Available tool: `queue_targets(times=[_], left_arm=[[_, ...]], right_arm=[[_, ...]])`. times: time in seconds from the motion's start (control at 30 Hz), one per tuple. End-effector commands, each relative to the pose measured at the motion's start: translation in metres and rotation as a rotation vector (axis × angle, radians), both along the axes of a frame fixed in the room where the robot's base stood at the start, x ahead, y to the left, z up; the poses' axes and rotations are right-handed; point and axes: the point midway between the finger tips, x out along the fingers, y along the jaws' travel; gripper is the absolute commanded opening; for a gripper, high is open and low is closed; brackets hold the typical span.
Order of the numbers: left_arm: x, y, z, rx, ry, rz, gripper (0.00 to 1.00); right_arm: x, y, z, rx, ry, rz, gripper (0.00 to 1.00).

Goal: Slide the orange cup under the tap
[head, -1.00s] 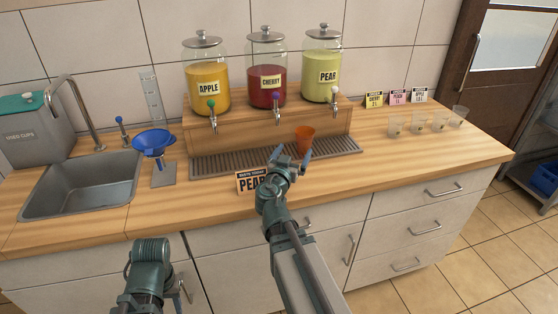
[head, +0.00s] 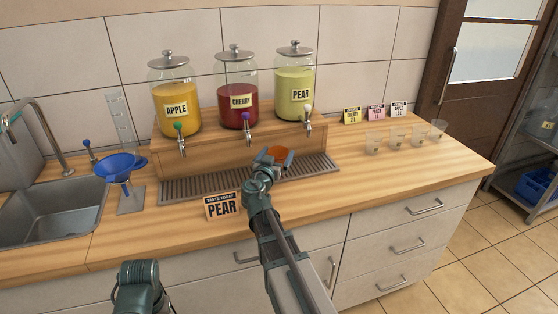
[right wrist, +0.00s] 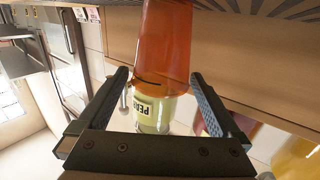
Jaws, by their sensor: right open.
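The orange cup (head: 279,151) stands at the right part of the drip tray (head: 190,187), in front of the pear tap (head: 308,124) and a little left of it. My right gripper (head: 274,158) is open, with a finger on each side of the cup. The right wrist view shows the cup (right wrist: 166,45) between the two spread fingers (right wrist: 160,85), with gaps visible beside it. The cup's lower part is hidden by the gripper in the head view. A sign reading PEAR (head: 223,206) stands on the counter. My left gripper is out of view.
Apple (head: 177,100), cherry (head: 238,98) and pear (head: 294,88) dispensers stand on a wooden stand. A blue funnel (head: 120,166) and sink (head: 50,215) are left. Several clear cups (head: 405,139) stand right.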

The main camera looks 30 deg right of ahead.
Motion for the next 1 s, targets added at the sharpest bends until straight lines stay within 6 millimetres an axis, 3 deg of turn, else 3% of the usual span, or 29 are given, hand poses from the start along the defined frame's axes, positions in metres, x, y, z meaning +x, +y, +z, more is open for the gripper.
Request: queue_targets(times=[0.4, 0.77, 1.0], left_arm=[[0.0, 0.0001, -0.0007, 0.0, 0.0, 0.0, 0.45], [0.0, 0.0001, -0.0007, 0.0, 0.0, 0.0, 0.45], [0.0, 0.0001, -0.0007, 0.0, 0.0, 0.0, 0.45]], right_arm=[[0.0085, -0.0031, -0.0007, 0.0, 0.0, 0.0, 1.0], [0.0083, -0.0031, -0.0007, 0.0, 0.0, 0.0, 0.35], [0.0075, -0.0095, -0.0007, 0.0, 0.0, -0.001, 0.34]])
